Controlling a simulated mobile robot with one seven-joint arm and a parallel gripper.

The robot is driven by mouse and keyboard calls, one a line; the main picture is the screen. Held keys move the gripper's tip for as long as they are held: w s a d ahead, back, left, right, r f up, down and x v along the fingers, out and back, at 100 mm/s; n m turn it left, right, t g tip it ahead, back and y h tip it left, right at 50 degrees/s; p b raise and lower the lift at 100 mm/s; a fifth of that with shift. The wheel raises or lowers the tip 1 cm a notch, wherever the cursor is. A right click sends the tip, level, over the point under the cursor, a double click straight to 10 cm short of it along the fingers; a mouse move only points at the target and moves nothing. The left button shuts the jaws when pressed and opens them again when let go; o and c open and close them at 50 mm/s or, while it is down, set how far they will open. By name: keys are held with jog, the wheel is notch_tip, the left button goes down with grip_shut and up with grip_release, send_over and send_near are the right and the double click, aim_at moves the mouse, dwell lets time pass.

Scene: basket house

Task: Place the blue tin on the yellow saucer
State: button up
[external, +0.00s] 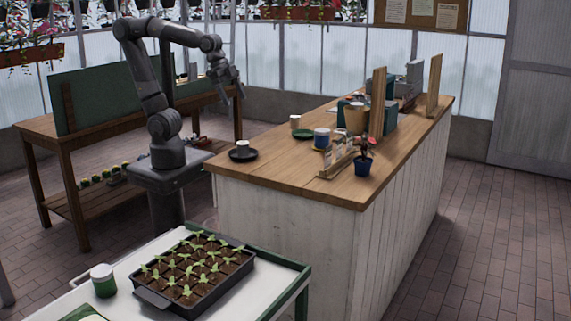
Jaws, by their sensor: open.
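The blue tin (321,141), with a white top, stands upright on the wooden counter, near its middle. My gripper (235,97) is open and appears empty. It hangs in the air up and to the left of the tin, well apart from it. I cannot make out a yellow saucer in this view. A green saucer (305,137) lies just left of the tin, and a dark saucer (250,157) with a small cup on it is at the counter's left end.
The wooden counter (290,178) also holds a white cup (295,121), a card rack (338,164), a blue plant pot (363,167), a tan pot (355,121) and upright boards (377,103). A seedling tray (165,301) sits on the front cart. The counter's front left is clear.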

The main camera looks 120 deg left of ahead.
jog(key=s+d+f, duration=0.3)
jog(key=s+d, duration=0.1)
jog(key=s, duration=0.6)
jog(key=shift+d+t+h, duration=0.2)
jog(key=shift+t+h, duration=0.1)
